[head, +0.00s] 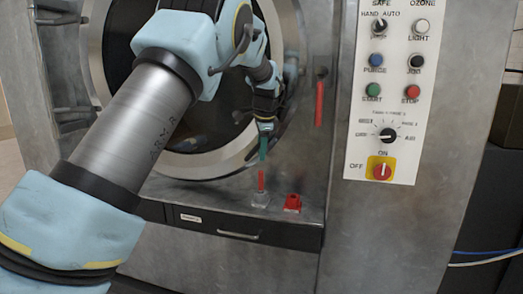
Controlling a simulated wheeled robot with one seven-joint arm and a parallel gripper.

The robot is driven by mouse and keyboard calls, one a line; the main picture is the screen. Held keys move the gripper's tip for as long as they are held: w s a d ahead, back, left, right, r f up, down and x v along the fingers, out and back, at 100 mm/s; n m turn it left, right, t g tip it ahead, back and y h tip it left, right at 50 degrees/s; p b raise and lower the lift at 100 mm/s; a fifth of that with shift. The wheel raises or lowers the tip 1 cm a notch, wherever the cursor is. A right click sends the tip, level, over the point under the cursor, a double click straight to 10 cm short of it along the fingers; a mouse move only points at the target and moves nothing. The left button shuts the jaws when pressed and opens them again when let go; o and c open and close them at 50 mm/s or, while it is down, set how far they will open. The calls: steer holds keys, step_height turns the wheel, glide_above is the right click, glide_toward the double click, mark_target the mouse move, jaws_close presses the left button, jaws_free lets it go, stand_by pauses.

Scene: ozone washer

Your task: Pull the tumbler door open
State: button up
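The tumbler door (205,163) is a large round steel ring with dark glass in the front of the grey washer. It looks shut, and my arm covers much of its upper and middle part. A red upright handle (320,103) is on the panel just right of the door. My gripper (264,135) points down in front of the door's right part, left of and a little below the red handle, apart from it. A teal piece shows at its tip. The gripper is too small and edge-on to show whether its fingers are open.
A thin red stick (261,181) on a clear base stands below my gripper. A small red part (293,203) is beside it on the ledge. A drawer (240,230) lies below. A white control panel (394,90) with knobs and buttons is at the right.

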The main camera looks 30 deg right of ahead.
jaws_close()
stand_by(1.2)
